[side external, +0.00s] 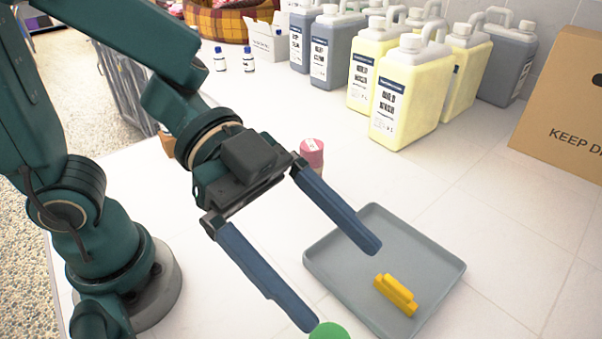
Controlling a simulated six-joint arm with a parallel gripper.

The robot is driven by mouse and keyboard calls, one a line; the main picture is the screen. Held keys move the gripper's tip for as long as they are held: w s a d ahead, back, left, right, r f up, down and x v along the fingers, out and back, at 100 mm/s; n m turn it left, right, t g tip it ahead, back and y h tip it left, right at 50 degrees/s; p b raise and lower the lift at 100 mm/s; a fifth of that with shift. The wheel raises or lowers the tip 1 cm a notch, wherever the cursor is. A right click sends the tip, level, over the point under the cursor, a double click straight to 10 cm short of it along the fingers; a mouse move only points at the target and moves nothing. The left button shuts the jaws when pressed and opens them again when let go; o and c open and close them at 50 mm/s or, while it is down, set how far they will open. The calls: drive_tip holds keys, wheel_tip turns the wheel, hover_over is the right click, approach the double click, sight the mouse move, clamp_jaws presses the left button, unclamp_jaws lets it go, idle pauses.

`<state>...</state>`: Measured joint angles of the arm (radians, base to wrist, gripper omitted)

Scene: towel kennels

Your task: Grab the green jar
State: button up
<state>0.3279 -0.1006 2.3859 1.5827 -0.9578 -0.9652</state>
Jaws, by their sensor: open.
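The green jar (329,332) shows only as a round green top at the bottom edge of the view. The rest of it is cut off by the frame. My gripper (340,284) is open, its two long blue fingers spread wide and pointing down to the right. The tip of the nearer finger appears right beside the green top; I cannot tell whether they touch. The other finger's tip appears over the grey tray (334,232). Nothing is visible between the fingers.
A yellow block-like object (397,294) lies in the tray. A pink round container (312,153) stands behind my gripper, partly hidden. Large jugs (411,90) and two small bottles (248,60) stand at the back; a cardboard box (565,115) is at right. White tabletop is clear between.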

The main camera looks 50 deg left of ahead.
sight(317, 331)
wheel_tip(317, 331, down, 15)
drive_tip(key=shift+r, duration=0.1)
drive_tip(key=shift+x, duration=2.6)
drive_tip(key=shift+w, duration=0.1)
drive_tip(key=c, duration=1.4)
